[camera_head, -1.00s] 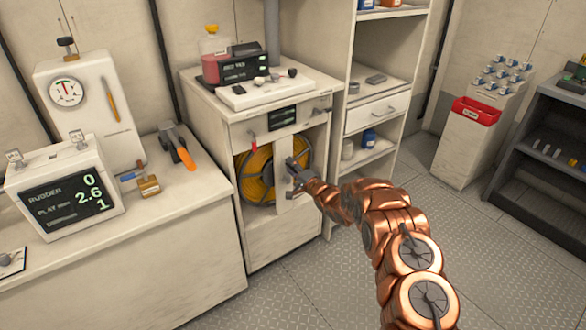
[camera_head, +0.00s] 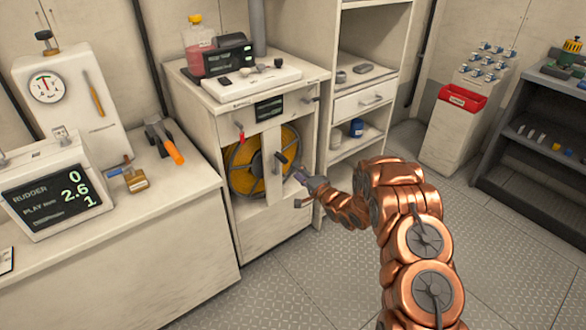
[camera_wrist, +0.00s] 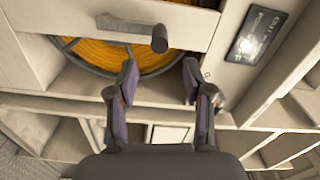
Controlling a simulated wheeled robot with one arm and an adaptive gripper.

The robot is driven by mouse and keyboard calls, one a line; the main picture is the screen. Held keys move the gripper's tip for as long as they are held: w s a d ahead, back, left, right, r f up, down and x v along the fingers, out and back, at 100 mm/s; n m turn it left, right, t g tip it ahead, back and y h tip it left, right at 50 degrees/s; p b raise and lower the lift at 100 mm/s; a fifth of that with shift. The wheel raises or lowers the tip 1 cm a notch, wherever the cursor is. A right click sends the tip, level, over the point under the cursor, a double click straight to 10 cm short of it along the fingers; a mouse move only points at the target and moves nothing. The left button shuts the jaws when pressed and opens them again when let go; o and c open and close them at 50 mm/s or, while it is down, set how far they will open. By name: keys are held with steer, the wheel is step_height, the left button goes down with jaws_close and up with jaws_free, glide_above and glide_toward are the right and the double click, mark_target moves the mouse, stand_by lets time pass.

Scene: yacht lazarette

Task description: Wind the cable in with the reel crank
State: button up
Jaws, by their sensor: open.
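A small dark display (camera_head: 270,108) and a red-tipped lever (camera_head: 240,134) are on the cabinet front above the reel. An open shelf unit with a drawer (camera_head: 364,101) stands close to the right. The metal floor (camera_head: 320,265) in front is clear.

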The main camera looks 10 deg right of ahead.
steer(key=shift+s+d, duration=0.25)
steer(key=shift+s, duration=0.45)
steer(key=s+d+r+n+g+h+p, duration=0.2)
steer(key=d+r+n+g+h+p, duration=0.1)
steer(key=d+r+h, duration=0.55)
steer(key=s+d+r+n+g+h+p, duration=0.15)
steer(key=s+r+g, duration=0.25)
steer(key=s+r, duration=0.65)
steer(key=s+a+r+n+g+p, duration=0.1)
steer(key=s+a+r+n+g, duration=0.1)
steer(key=s, duration=1.3)
steer(key=s+a+r+n+g+y+p, duration=0.1)
steer(key=s+a+r+g, duration=0.4)
steer(key=s, duration=1.1)
steer(key=s+a+r+n+g+p, duration=0.3)
steer(key=s+r, duration=0.1)
steer(key=s, duration=1.2)
steer(key=shift+s+a+g+y, duration=0.15)
steer(key=shift+a+g+y, duration=0.2)
steer(key=shift+g+y, duration=0.05)
